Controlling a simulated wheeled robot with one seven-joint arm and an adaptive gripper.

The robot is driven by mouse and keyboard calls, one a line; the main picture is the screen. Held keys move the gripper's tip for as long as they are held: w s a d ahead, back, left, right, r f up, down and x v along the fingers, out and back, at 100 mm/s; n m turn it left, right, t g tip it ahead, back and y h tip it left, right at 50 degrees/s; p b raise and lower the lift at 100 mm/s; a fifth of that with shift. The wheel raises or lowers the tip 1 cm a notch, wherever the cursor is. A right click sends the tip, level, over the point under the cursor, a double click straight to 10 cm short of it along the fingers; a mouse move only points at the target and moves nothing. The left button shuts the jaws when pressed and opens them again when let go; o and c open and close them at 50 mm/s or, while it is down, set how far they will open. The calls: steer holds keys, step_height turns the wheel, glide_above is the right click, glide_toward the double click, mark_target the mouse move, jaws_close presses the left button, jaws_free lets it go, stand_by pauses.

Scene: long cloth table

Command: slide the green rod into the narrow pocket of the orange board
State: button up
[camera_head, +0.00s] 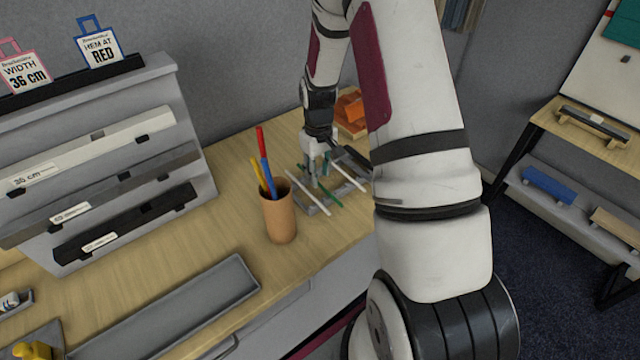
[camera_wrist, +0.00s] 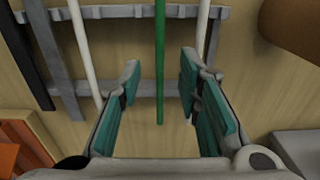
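The green rod (camera_wrist: 160,40) lies across a grey rack (camera_wrist: 125,12) between two white rods. In the head view it shows as a thin green line (camera_head: 334,198), partly hidden by my gripper. My gripper (camera_wrist: 159,80) is open and empty; in the wrist view its teal-padded fingers stand on either side of the rod's near end, with gaps on both sides. In the head view my gripper (camera_head: 313,180) is low over the rack. An orange piece (camera_head: 350,107) lies behind it on a wooden base; I cannot tell whether it is the orange board, and no pocket is visible.
A tan cup (camera_head: 279,217) with coloured pencils stands just left of the rack. A grey stepped display (camera_head: 110,170) holds several bars at the left. A long grey tray (camera_head: 170,315) lies along the table's front. My arm hides the table's right part.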

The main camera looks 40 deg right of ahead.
steer(key=shift+f, duration=1.25)
jaws_close()
steer(key=shift+r, duration=0.15)
